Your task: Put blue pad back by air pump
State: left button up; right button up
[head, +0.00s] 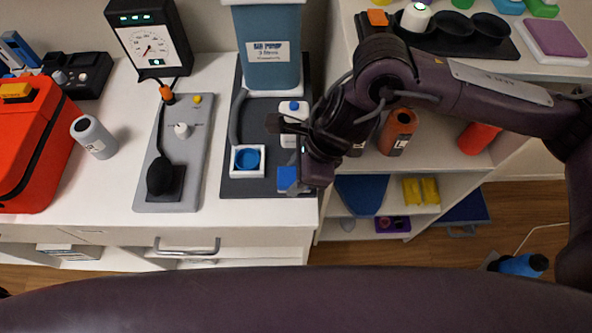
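The air pump (268,45), a blue box with a white label, stands at the back of a dark grey mat (262,188) on the white counter. A small blue pad (287,178) shows at the mat's right front, partly hidden by my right gripper (289,152). I cannot tell whether the gripper touches it. The gripper reaches in from the right, over the mat's right edge, and its fingers are partly hidden, so its opening is unclear. My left gripper is not in view.
A white fitting with a blue knob (293,110) is close behind my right gripper. Left stand a grey panel with a black bulb (160,178), a grey cylinder (94,137) and a red case (35,140). Right are shelves with an orange bottle (397,131) and yellow blocks (421,191).

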jog(key=o, duration=0.4)
jog(key=shift+o, duration=0.2)
jog(key=shift+r, duration=0.15)
jog(key=shift+d+r, duration=0.15)
jog(key=shift+r, duration=0.15)
jog(key=v, duration=1.1)
jog(key=shift+d, duration=0.1)
